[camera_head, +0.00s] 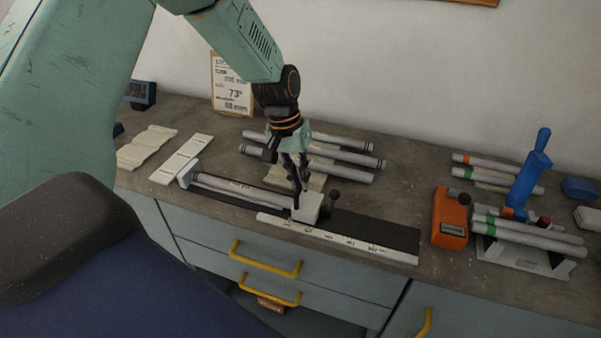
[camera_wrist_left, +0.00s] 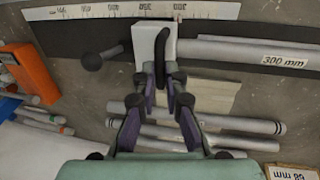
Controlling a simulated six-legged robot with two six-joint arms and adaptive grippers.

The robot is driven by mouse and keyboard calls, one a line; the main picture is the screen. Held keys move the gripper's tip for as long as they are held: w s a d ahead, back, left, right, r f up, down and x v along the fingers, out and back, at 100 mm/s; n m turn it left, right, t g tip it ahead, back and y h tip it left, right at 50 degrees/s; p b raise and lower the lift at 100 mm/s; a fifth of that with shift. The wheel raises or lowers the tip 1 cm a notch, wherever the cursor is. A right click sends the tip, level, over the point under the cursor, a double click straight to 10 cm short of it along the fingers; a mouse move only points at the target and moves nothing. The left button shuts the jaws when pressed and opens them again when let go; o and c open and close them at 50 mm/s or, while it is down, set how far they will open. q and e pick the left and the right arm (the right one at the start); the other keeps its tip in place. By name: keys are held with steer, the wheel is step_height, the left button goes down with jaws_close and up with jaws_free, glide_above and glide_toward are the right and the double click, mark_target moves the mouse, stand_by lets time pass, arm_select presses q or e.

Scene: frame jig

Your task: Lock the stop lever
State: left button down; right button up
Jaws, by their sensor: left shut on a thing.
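The white stop block (camera_head: 308,208) sits on the dark jig track (camera_head: 375,230); it also shows in the wrist view (camera_wrist_left: 146,40). The stop lever (camera_head: 334,196), dark with a round ball knob, sticks out on the block's right side; in the wrist view the knob (camera_wrist_left: 92,61) is left of the block. My left gripper (camera_head: 297,188) comes down from above and is shut at the block, around a dark upright part on it; its fingers are apart from the lever knob. The exact contact is partly hidden. My right gripper is not in view.
A tube (camera_head: 243,191) labelled 300 mm lies in the jig left of the block. A white scale (camera_head: 345,241) runs along the front. Loose tubes (camera_head: 325,152) lie behind. An orange box (camera_head: 451,218) and a blue-handled tool (camera_head: 530,175) stand at right.

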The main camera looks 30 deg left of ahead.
arm_select(q)
steer(key=shift+a, duration=0.1)
steer(key=c, duration=1.4)
jaws_free()
step_height(320, 180, up, 12)
steer(key=a, duration=0.2)
steer(key=shift+s+a, duration=0.15)
steer(key=shift+s, duration=0.15)
steer(key=shift+f, duration=0.2)
